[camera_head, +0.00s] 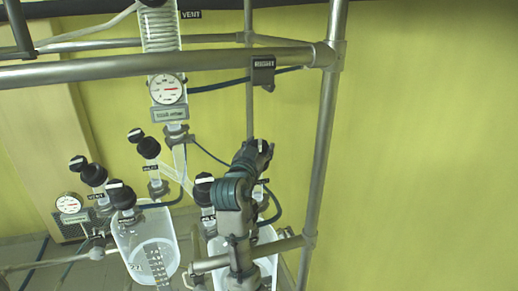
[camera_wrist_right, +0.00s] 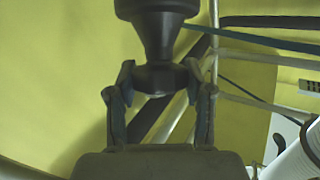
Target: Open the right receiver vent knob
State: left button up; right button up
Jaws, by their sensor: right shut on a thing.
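My right gripper (camera_head: 258,152) is raised above the right receiver vessel (camera_head: 270,262) in the head view. In the right wrist view my right gripper (camera_wrist_right: 160,80) has a finger on each side of a black knob (camera_wrist_right: 158,35) and is shut on its narrow lower end. The knob's wide part rises past the top edge of that view. In the head view my arm and gripper mostly hide this knob and part of the right vessel, so its label and setting cannot be read. My left gripper is out of view.
Another black knob (camera_head: 203,187) stands left of my arm. The left vessel (camera_head: 146,245) has several black knobs on it. Metal pipes frame the rig, with an upright post (camera_head: 323,130) right of my arm. A gauge (camera_head: 166,89) hangs above. The yellow wall side is clear.

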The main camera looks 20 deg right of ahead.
jog(key=shift+n+t+y, duration=0.7)
jog(key=shift+n+y, duration=0.4)
jog(key=n+t+y, duration=0.1)
jog(key=n+y, duration=0.1)
jog(key=shift+d+r+n+p, duration=0.1)
jog(key=shift+n+p, duration=0.2)
jog(key=shift+p, duration=0.1)
jog(key=n+t+y+p, duration=0.1)
jog(key=n+y+p, duration=0.1)
jog(key=n+y, duration=0.3)
jog(key=shift+y, duration=0.4)
jog(key=shift+n+y+p, duration=0.45)
jog(key=shift+n+y, duration=0.65)
jog(key=shift+n, duration=0.1)
jog(key=o, duration=1.2)
jog(key=shift+c, duration=0.2)
jog(key=shift+w+f, duration=0.2)
